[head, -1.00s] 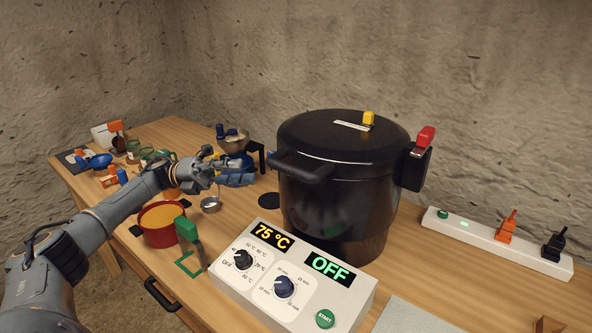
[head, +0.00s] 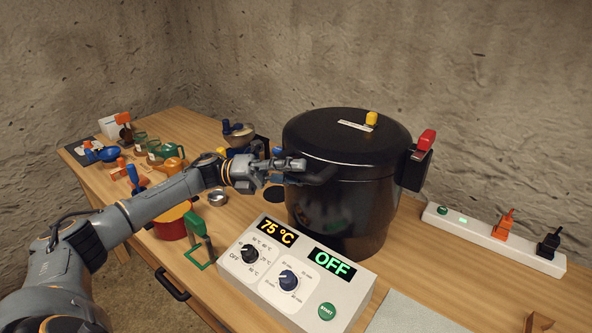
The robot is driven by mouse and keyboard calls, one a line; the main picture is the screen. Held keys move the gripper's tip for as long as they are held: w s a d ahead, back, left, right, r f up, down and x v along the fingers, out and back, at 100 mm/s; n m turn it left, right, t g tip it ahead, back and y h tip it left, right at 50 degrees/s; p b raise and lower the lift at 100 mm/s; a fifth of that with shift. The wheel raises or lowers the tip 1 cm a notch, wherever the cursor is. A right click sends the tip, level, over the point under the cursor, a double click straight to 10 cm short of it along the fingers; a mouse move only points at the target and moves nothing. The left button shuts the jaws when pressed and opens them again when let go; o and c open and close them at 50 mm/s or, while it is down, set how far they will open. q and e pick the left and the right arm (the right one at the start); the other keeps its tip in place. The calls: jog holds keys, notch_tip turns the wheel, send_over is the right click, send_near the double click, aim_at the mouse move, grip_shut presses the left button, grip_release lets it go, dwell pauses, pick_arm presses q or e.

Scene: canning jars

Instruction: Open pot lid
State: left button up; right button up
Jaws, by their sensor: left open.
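A large black pot (head: 345,215) stands on the wooden table, with its black lid (head: 345,136) on top. The lid carries a yellow knob (head: 371,118) and a pale label. A red-topped latch (head: 425,142) sits on the pot's right side. A black handle (head: 318,176) sticks out at the left of the lid. My left gripper (head: 294,170) is at this handle, its fingers open and overlapping it in the picture; I cannot tell whether they touch it. My right gripper is out of view.
A control box (head: 295,272) reading 75 °C and OFF stands in front of the pot. A white power strip (head: 490,240) lies at the right. A red pot (head: 170,222), a small metal bowl (head: 217,197) and a green-handled tool (head: 198,238) are near my left arm.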

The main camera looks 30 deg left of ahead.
pick_arm(q)
grip_shut()
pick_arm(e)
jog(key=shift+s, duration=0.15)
